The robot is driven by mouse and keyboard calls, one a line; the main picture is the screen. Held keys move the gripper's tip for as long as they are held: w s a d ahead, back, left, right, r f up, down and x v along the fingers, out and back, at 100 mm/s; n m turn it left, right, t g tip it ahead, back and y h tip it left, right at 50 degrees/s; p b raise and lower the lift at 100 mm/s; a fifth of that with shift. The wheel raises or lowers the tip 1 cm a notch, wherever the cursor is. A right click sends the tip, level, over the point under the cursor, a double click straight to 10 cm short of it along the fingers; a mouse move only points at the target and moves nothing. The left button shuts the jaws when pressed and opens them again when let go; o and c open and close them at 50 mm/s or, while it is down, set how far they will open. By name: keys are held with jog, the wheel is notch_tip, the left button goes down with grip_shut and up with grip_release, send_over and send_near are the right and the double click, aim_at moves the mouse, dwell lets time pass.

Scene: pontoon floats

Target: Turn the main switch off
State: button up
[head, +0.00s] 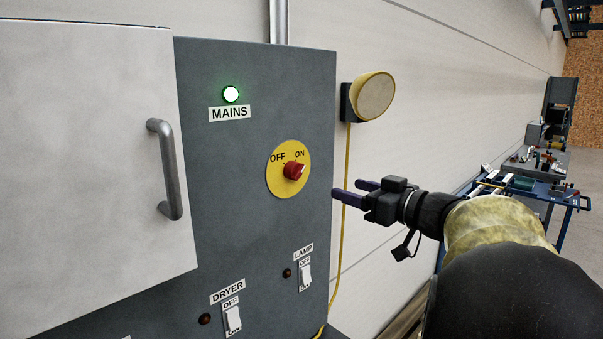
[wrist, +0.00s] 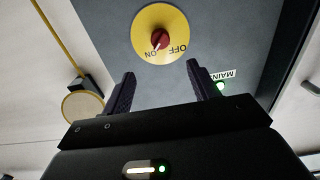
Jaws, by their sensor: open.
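The main switch is a red rotary knob (head: 295,170) on a yellow round plate (head: 279,179) marked OFF and ON, on a grey panel (head: 240,150). Its pointer appears turned toward ON. The knob also shows in the wrist view (wrist: 160,40), upside down, ahead of the fingers. The MAINS lamp (head: 231,94) above it glows green. My gripper (head: 350,189) is open and empty, to the right of the knob in the head view and apart from it. Both dark fingers show in the wrist view (wrist: 160,85), with a wide gap between them.
An open-looking pale door (head: 90,150) with a metal handle (head: 168,170) stands left of the switch. DRYER (head: 233,318) and LAMP (head: 305,275) rocker switches sit below. A yellow wall lamp (head: 374,96) with a hanging yellow cable is behind my gripper. A blue cart (head: 530,190) stands far right.

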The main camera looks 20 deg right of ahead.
aim_at(301, 174)
jog(key=p+x, duration=0.3)
jog(key=x, duration=1.1)
jog(key=shift+w+r+p, duration=0.1)
jog(key=shift+w+p, duration=0.15)
jog(key=shift+p, duration=0.15)
jog(key=shift+w+a, duration=0.3)
jog(key=shift+w, duration=0.05)
jog(key=shift+c, duration=0.2)
jog(key=c, duration=1)
